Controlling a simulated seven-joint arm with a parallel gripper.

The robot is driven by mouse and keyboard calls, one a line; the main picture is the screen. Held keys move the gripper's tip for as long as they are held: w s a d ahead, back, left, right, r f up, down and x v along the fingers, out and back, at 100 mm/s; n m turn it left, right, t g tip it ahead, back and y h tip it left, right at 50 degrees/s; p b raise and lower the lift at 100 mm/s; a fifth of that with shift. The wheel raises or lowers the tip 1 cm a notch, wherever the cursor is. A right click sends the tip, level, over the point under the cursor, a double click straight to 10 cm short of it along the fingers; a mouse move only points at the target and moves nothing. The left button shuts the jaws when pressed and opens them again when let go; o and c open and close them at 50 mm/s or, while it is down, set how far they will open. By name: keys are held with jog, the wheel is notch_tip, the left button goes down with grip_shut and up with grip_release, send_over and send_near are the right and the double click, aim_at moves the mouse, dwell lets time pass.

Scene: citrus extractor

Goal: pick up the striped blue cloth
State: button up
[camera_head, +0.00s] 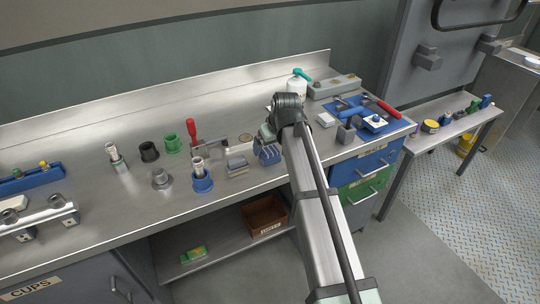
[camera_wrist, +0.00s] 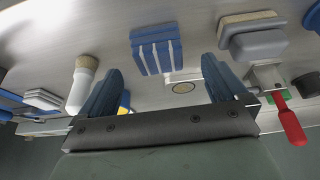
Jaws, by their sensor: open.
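The striped blue cloth (camera_wrist: 157,48) is a small folded block, blue with white stripes, on the metal bench. In the wrist view it lies just past the fingertips, in line with the gap between them. In the head view the cloth (camera_head: 268,154) is near the bench's front edge, partly hidden by my arm's end. My gripper (camera_wrist: 162,66) is open with its two blue fingers apart, and nothing is between them. The fingers do not appear to touch the cloth, but the exact height above it cannot be told.
A grey-and-tan block (camera_head: 237,164) lies left of the cloth. A red-handled clamp (camera_head: 192,131) and a blue cup (camera_head: 202,182) stand farther left. A white bottle (camera_head: 297,85) is behind my arm. Bare bench shows around the cloth.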

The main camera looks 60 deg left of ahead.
aim_at(270, 150)
jog(key=x, duration=0.4)
jog(key=shift+w+a+f, duration=0.15)
jog(key=shift+f, duration=0.25)
jog(key=shift+c, duration=0.2)
jog(key=c, duration=1)
jog(key=shift+r, duration=5.05)
